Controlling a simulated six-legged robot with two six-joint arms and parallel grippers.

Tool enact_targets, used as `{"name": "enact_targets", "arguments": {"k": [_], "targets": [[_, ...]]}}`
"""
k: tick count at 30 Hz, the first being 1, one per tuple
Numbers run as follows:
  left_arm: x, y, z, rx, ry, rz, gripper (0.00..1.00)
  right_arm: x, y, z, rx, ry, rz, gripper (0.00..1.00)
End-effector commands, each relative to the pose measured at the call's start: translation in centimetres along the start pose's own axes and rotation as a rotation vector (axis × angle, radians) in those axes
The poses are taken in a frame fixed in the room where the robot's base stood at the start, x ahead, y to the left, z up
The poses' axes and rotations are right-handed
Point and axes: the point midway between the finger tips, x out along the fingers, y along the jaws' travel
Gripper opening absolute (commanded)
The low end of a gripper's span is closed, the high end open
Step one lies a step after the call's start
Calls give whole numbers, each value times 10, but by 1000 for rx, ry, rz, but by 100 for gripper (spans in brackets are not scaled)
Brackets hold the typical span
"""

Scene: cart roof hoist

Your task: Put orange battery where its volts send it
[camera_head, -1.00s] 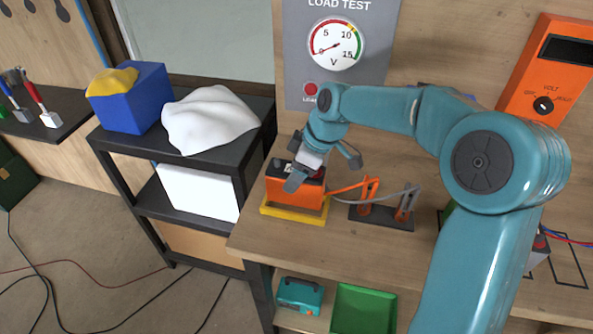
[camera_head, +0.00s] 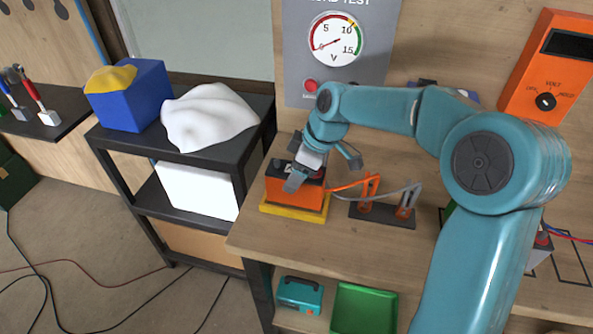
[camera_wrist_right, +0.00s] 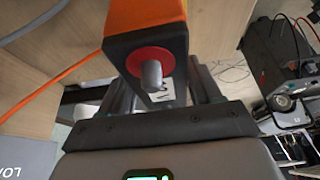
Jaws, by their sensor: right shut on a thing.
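The orange battery (camera_head: 308,195) with a black top stands upright in a yellow tray (camera_head: 284,212) near the left end of the wooden bench. My right gripper (camera_head: 308,172) comes down on it from above and is shut on it. In the right wrist view the battery (camera_wrist_right: 145,14) is between the fingers, its black top with a red-ringed grey terminal facing the camera. A load test gauge (camera_head: 337,39) on the wall behind has its needle at the low end, near zero. My left gripper is not in view.
A stand with orange and grey clamps (camera_head: 381,213) is just right of the battery. Below are a green tray (camera_head: 363,310) and a teal case (camera_head: 299,295). A black shelf (camera_head: 243,137) holds a blue box (camera_head: 130,98) and a white cloth (camera_head: 208,117). An orange volt meter (camera_head: 546,70) hangs at right.

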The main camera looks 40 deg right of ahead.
Motion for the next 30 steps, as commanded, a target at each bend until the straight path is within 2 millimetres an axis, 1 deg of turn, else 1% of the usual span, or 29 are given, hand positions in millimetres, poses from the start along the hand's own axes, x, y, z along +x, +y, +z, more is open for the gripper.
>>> {"name": "enact_targets", "arguments": {"k": [30], "targets": [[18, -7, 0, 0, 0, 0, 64, 19, 1, 7, 0, 4, 4, 0]]}}
